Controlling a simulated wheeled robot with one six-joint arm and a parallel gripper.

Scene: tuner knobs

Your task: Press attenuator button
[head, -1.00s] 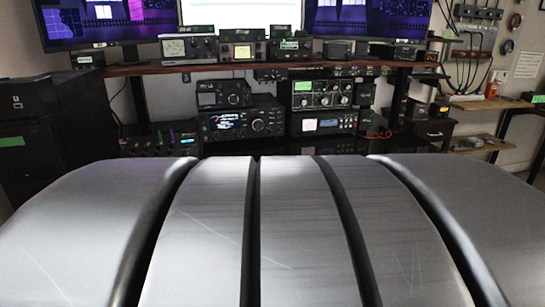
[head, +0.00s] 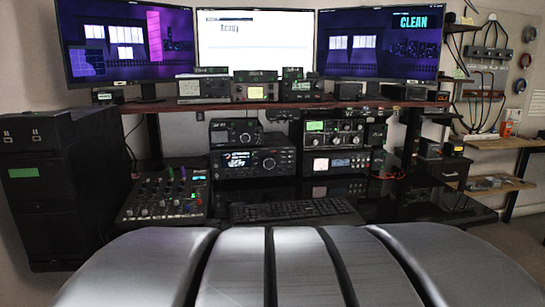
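The attenuator button cannot be picked out; the controls are too small to read. A black radio (head: 254,164) with a lit display and a large knob stands on the desk at the centre. A smaller radio (head: 235,133) sits on top of it. To its right, a unit with a green screen and several knobs (head: 333,134) sits above a unit with a light meter face (head: 336,163). My gripper is not in view.
A grey ribbed surface (head: 300,265), perhaps a chair back, fills the bottom foreground before the desk. A keyboard (head: 290,210) and a mixer (head: 165,197) lie on the desk. A dark cabinet (head: 50,190) stands left. Monitors (head: 380,44) stand on the shelf above.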

